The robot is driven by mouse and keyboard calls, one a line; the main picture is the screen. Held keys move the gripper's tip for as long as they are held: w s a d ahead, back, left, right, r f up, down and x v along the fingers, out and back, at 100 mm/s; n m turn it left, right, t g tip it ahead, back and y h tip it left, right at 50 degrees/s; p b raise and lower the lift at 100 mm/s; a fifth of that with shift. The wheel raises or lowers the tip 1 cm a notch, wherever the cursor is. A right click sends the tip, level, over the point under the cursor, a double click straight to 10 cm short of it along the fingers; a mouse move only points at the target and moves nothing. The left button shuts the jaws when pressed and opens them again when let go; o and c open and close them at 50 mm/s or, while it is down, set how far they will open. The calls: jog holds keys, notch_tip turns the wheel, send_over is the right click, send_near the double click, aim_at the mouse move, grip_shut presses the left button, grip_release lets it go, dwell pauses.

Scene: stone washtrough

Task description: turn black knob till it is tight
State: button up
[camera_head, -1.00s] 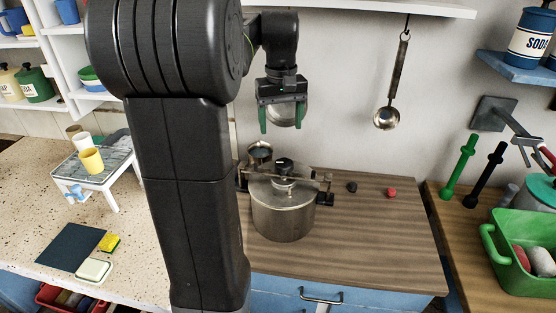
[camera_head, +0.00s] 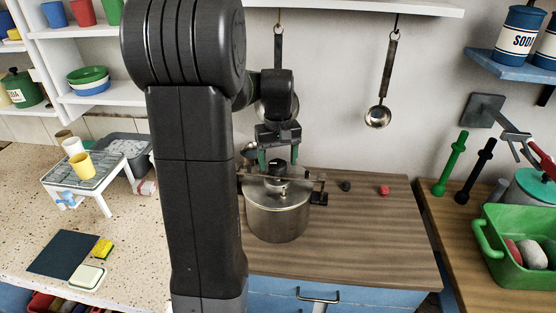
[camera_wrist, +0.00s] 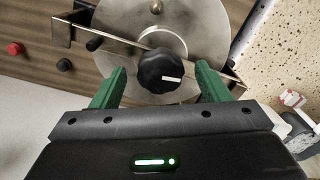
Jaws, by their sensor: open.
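The black knob (camera_wrist: 163,72) sits on the clamp bar across the lid of a steel pot (camera_head: 277,214). It has a ribbed edge and a white mark, and in the head view it shows small and dark (camera_head: 277,166) above the lid. My gripper (camera_head: 278,160) is pointed down over the pot. In the wrist view its two green fingers (camera_wrist: 160,85) are open, one on each side of the knob, with a gap to it on both sides. I cannot tell whether the fingertips are down at the knob's height.
The clamp bar (camera_wrist: 100,37) spans the lid. A dark knob (camera_head: 345,186) and a red knob (camera_head: 384,190) are on the wooden counter (camera_head: 365,240) right of the pot. Two ladles hang behind on the wall. The counter's front right is clear.

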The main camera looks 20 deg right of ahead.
aim_at(278, 164)
jog(key=shift+f, duration=0.35)
jog(key=c, duration=1)
jog(key=shift+m+p, duration=0.3)
jog(key=shift+m, duration=0.9)
jog(key=o, duration=1)
jog(key=shift+r, duration=0.15)
notch_tip(278, 164, up, 14)
